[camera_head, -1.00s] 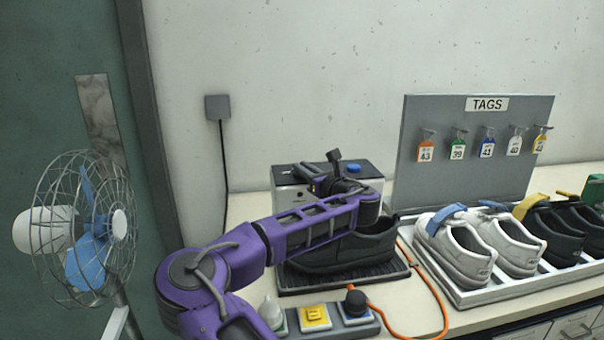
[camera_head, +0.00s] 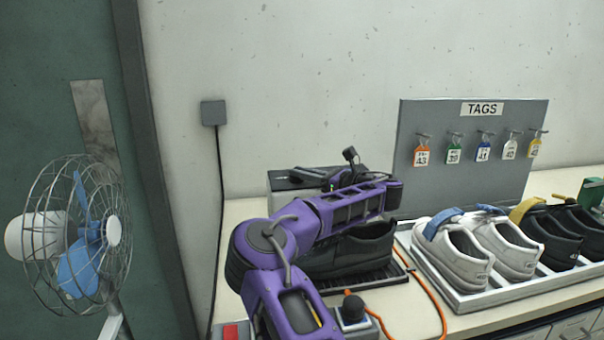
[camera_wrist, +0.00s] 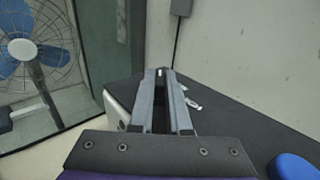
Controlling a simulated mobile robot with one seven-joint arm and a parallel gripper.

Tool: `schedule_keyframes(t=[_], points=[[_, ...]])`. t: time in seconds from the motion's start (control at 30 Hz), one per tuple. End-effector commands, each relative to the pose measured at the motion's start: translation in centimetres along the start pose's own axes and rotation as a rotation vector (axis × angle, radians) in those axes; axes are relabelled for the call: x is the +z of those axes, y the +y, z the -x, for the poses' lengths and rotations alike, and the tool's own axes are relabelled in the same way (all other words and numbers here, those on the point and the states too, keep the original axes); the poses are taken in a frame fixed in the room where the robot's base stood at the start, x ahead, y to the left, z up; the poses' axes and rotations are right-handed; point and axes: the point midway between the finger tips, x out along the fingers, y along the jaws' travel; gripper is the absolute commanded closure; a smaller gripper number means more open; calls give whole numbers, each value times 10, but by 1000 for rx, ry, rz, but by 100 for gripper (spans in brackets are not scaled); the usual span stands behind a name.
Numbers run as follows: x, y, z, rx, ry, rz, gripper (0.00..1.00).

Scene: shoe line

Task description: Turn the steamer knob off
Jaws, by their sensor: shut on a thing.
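The steamer, a pale box with a dark top (camera_head: 281,180), stands at the back of the bench, mostly hidden behind my arm in the head view. Its dark top also shows in the wrist view (camera_wrist: 245,128). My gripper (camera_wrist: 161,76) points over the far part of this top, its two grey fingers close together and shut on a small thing. This seems to be the steamer knob; the fingers hide most of it, and I cannot tell its setting. A small silvery piece (camera_wrist: 191,101) shows just right of the fingers. A round blue cap (camera_wrist: 294,167) sits on the top at the lower right.
A black shoe (camera_head: 350,252) sits on a dark tray in front of the steamer. An orange cable (camera_head: 428,291) loops beside it. A rack of shoes and the tags board (camera_head: 460,190) stand to the right. A caged fan (camera_head: 75,240) is at the left.

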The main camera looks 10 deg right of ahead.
Motion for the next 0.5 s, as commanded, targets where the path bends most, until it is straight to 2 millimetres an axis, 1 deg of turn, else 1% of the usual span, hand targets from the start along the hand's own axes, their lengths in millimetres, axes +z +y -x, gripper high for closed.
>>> schedule_keyframes(t=[0.03,0.23,0.27,0.3,0.4,0.5], points=[[4,0,-1,-1,-6,5,100],[4,0,-1,-1,-7,5,100],[4,0,-1,-1,-7,5,80],[4,0,-1,-1,-7,5,72],[3,0,-1,-1,-5,4,55],[2,0,-1,-1,-4,3,55]])
